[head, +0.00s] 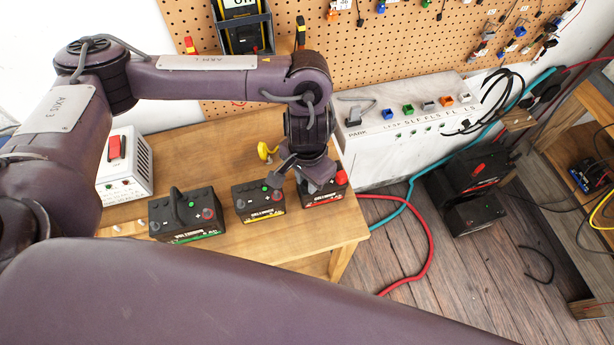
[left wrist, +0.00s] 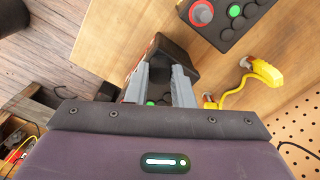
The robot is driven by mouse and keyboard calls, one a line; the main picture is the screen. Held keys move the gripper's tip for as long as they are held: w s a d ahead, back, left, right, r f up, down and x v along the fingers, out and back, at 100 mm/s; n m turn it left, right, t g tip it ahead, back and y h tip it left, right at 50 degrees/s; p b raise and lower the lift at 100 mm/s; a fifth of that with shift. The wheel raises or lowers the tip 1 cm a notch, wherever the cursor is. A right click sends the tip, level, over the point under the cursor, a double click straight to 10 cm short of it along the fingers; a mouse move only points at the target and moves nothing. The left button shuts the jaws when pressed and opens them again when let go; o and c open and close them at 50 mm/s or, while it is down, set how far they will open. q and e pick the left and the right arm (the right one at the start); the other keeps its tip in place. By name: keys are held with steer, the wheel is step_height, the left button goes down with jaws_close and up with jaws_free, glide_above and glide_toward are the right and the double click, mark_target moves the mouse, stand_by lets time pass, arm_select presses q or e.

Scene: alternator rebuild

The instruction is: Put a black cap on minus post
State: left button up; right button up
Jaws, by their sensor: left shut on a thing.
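My left gripper (head: 304,180) is low over the right-hand battery (head: 322,197), at its left side as the head view shows it. That battery is black with a red stripe, and a red cap (head: 341,177) stands at its right end. In the left wrist view both grey fingers (left wrist: 163,72) point down at the battery's dark top (left wrist: 178,54). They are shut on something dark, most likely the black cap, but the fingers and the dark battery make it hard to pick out. The minus post is hidden under the gripper. My right gripper is not in view.
A yellow-striped battery (head: 259,203) stands close left, and a green-striped battery (head: 186,214) with a handle farther left. A yellow clamp (head: 265,151) stands behind. A white box (head: 125,163) with a red switch is at the left. The table's (head: 335,237) front right corner is bare.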

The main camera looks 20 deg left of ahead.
arm_select(q)
steer(key=o, duration=0.8)
steer(key=shift+r, duration=3.9)
